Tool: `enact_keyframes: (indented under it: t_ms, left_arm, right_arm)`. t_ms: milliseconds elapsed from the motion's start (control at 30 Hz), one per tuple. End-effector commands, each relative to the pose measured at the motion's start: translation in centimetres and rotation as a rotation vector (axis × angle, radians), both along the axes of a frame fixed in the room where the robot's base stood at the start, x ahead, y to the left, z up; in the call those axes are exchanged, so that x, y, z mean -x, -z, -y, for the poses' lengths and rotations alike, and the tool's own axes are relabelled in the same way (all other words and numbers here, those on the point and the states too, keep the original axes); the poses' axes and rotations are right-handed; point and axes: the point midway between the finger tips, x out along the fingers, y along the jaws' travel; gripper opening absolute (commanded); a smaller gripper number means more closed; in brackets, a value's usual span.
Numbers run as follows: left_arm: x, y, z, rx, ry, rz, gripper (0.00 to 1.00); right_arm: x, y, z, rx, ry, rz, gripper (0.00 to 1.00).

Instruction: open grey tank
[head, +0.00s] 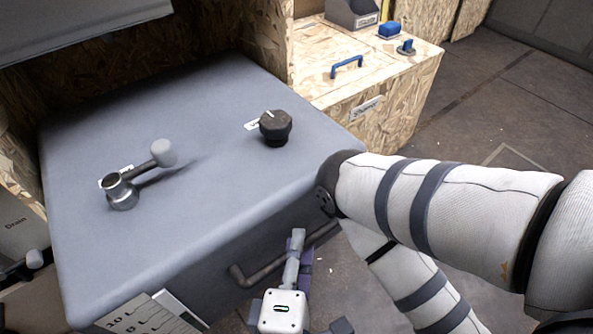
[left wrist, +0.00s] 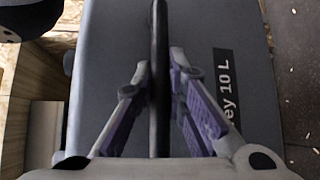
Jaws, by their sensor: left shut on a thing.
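The grey tank (head: 205,160) is a large grey box with rounded edges in the head view. A dark bar handle (head: 262,273) runs along its front side. My left gripper (head: 300,250) is at the right part of this handle. In the left wrist view the dark handle (left wrist: 160,75) runs between the purple-padded fingers of the gripper (left wrist: 160,95), which is shut on it. A black label ending in "ey 10 L" (left wrist: 222,90) shows on the grey face there. My right gripper is not in view.
On the tank top are a metal lever valve with a grey knob (head: 122,192) and a black knob (head: 276,128). A wooden box (head: 400,95) with a blue handle (head: 347,66) stands behind right. Open floor (head: 510,110) lies at the right. My white arm crosses the right side.

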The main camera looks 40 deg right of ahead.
Motion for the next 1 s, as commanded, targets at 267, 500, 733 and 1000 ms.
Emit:
enact_keyframes:
  t_ms: [267,500,733,1000]
  left_arm:
    - [-0.1,-0.1,0.0,0.002,-0.003,0.001,0.33]
    - [0.8,-0.1,-0.7,0.001,0.001,-0.001,0.33]
    - [5.2,-1.0,-4.9,0.002,0.001,-0.003,0.33]
    - [8.3,-1.7,-8.0,0.003,-0.002,0.000,0.33]
  right_arm:
    - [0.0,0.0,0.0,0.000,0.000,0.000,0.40]
    - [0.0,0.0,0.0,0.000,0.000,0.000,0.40]
    - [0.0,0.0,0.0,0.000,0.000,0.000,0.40]
    - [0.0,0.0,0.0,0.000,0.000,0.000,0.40]
